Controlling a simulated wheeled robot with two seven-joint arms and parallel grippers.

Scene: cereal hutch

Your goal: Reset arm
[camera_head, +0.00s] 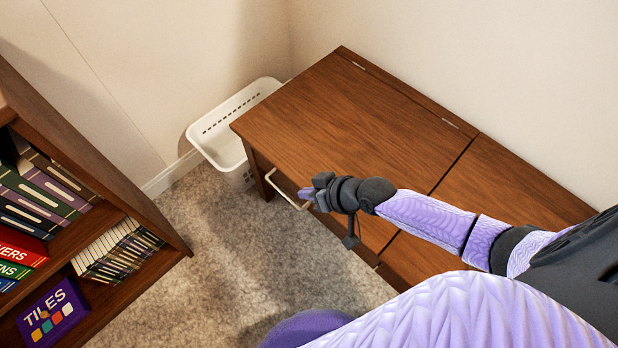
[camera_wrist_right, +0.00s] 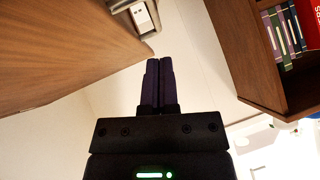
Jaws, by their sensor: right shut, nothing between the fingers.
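My right arm reaches in from the right in the head view. My right gripper (camera_head: 308,194) is near the front edge of the wooden hutch (camera_head: 330,120), close to a pale handle bar (camera_head: 287,192). I cannot tell whether it touches the bar. In the right wrist view the two dark fingers of my right gripper (camera_wrist_right: 157,62) are together with nothing between them. My left gripper does not show.
A white basket (camera_head: 222,145) stands on the carpet beside the hutch. A bookshelf (camera_head: 150,225) with books and a purple TILES box (camera_head: 52,318) is at the left. Open carpet (camera_head: 235,250) lies between bookshelf and hutch. Walls are behind.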

